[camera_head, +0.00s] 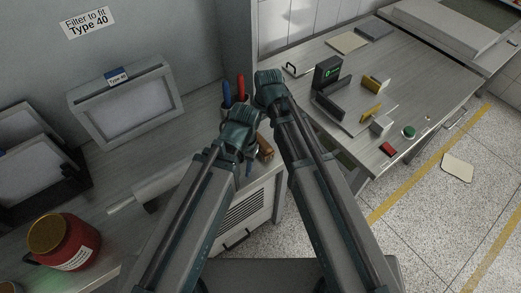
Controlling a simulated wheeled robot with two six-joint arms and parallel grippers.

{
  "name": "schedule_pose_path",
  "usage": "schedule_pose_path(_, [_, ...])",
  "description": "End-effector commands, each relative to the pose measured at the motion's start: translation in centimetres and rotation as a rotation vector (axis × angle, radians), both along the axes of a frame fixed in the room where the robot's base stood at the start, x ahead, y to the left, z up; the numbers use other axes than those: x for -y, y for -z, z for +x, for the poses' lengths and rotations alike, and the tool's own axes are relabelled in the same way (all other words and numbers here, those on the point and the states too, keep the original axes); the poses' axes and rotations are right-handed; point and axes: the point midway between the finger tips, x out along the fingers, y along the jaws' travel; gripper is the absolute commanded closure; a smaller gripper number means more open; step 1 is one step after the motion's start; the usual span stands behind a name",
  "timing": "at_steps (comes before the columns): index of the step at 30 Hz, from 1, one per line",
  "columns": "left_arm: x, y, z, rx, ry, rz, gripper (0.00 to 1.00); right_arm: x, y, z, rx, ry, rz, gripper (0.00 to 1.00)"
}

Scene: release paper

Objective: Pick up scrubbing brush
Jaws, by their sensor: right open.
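A small brown block-like thing (265,147), which may be the scrubbing brush, shows between my two wrists at the edge of the left bench. Its shape is partly hidden by my arms. My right gripper (264,100) is just above it in the picture, over the gap between the benches, and is open. Its fingers are mostly hidden by the wrist. My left gripper (240,136) is just left of the brown thing. Its fingers are hidden, and I cannot tell whether it touches anything.
Blue and red pens (240,88) stand in a dark holder behind my wrists. A framed filter (125,105) and a red jar (67,242) are on the left bench. The right table (420,98) holds a black device (327,72), grey blocks and a red item (388,149).

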Motion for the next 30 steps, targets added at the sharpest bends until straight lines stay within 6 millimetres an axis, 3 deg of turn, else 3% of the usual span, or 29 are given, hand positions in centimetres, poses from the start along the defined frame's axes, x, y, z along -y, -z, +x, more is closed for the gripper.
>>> schedule_pose_path(1, [0.0, 1.5, 0.0, 0.000, 0.000, 0.000, 0.54, -0.1, 1.5, 0.1, 0.000, 0.000, 0.000, 0.00])
schedule_pose_path(6, [0.0, 3.5, 0.0, 0.000, -0.001, 0.000, 0.54, -0.2, 3.5, 0.3, 0.000, 0.000, 0.000, 0.00])
schedule_pose_path(17, [0.0, 4.1, 0.0, 0.000, -0.001, 0.000, 0.54, -0.3, 4.1, 0.4, 0.000, 0.000, 0.000, 0.00])
schedule_pose_path(30, [0.0, 8.8, 0.0, 0.000, -0.001, 0.000, 0.54, -0.5, 8.8, 0.9, 0.000, 0.000, 0.000, 0.00])
